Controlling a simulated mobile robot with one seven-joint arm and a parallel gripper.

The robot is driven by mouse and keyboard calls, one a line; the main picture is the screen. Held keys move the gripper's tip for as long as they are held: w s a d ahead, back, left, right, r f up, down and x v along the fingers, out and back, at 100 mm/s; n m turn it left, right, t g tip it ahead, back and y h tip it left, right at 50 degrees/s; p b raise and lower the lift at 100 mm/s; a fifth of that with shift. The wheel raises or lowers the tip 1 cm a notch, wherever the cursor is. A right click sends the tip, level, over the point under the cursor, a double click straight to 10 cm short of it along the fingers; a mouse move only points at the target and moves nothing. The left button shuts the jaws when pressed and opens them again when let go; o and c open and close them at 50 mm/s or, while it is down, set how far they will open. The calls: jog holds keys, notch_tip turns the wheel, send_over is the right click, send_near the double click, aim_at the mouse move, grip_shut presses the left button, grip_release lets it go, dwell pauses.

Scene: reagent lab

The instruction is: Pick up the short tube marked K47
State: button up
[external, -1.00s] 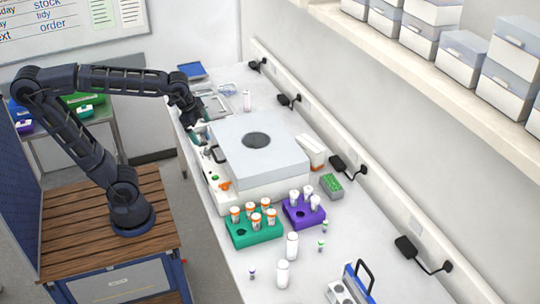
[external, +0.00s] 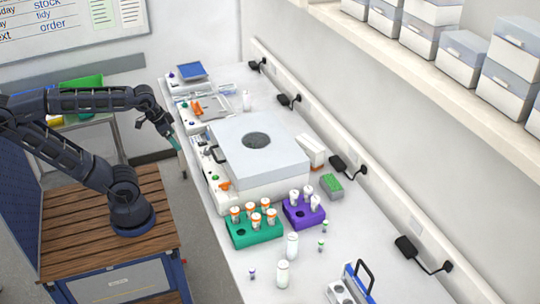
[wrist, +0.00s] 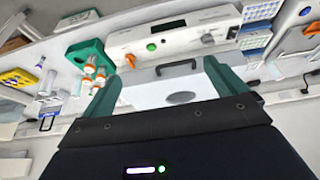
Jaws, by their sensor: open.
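No K47 marking is readable in either view. Short small tubes stand on the bench near the front: one with a purple cap (external: 252,273) and two with green caps, (external: 321,245) and (external: 325,228). Orange-capped tubes (external: 254,220) stand in a green rack (external: 258,239), and white-capped tubes (external: 316,201) stand in a purple rack (external: 304,219). The green rack also shows at the upper left of the wrist view (wrist: 86,50). My gripper (external: 178,145) is open and empty off the bench's left edge, well away from the tubes. Its green fingers (wrist: 163,80) are spread in the wrist view.
A large grey-lidded machine (external: 262,165) fills the middle of the bench. Two white bottles, (external: 292,246) and (external: 283,274), stand near the small tubes. A blue-and-white holder with a black handle (external: 350,286) is at the front. A wall shelf (external: 430,90) overhangs the right side.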

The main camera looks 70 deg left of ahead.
jog(key=c, duration=1.1)
jog(key=shift+o, duration=0.2)
jog(key=w+d+r+m, duration=0.1)
jog(key=w+d, duration=0.3)
jog(key=w, duration=0.3)
jog(key=w+d+r+m, duration=0.1)
jog(key=w+d+m, duration=0.15)
jog(key=w, duration=0.45)
jog(key=m+g+h, duration=0.2)
jog(key=m+h, duration=0.1)
jog(key=m, duration=0.3)
send_over(321, 243)
jog(key=s+a, duration=0.2)
jog(key=a, duration=0.1)
notch_tip(321, 243, down, 20)
jog(key=f, duration=0.1)
jog(key=shift+t, duration=0.3)
jog(key=shift+x, duration=4.8)
